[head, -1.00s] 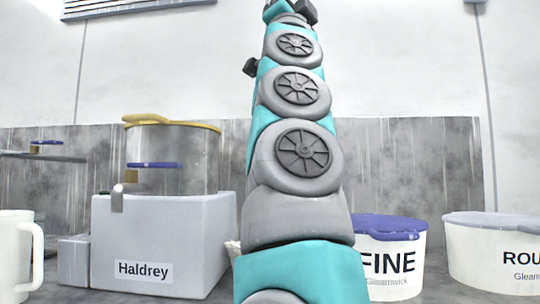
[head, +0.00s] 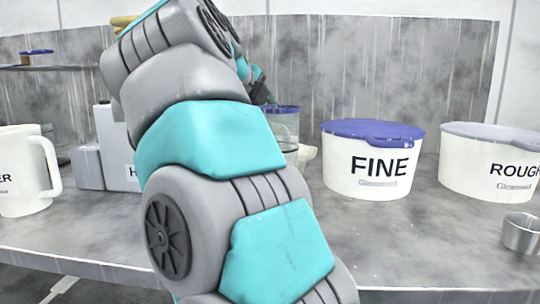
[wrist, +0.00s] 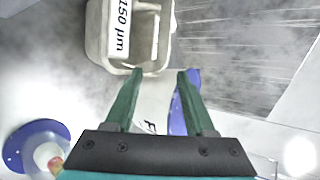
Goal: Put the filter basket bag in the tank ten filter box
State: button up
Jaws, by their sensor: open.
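A cream, open-topped basket with a "150 µm" label (wrist: 108,35), which looks like the filter basket bag, lies at the top of the wrist view. Its near rim is just ahead of my gripper (wrist: 158,75), whose two green fingers are apart with nothing gripped between them. In the head view, a small cream piece (head: 306,156) shows beside my arm, possibly the same basket; my arm hides most of that area. I see nothing marked as the tank ten filter box.
A white FINE tub with a blue lid (head: 372,160) and a ROUGH tub (head: 492,168) stand to the right. A clear blue-rimmed container (head: 286,122) is partly behind my arm. A white jug (head: 22,175) stands left, a metal cup (head: 521,233) right.

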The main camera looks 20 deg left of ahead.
jog(key=x, duration=0.7)
jog(key=shift+w+d+b, duration=0.15)
jog(key=shift+w+b, duration=0.15)
grip_shut()
dwell(1.2)
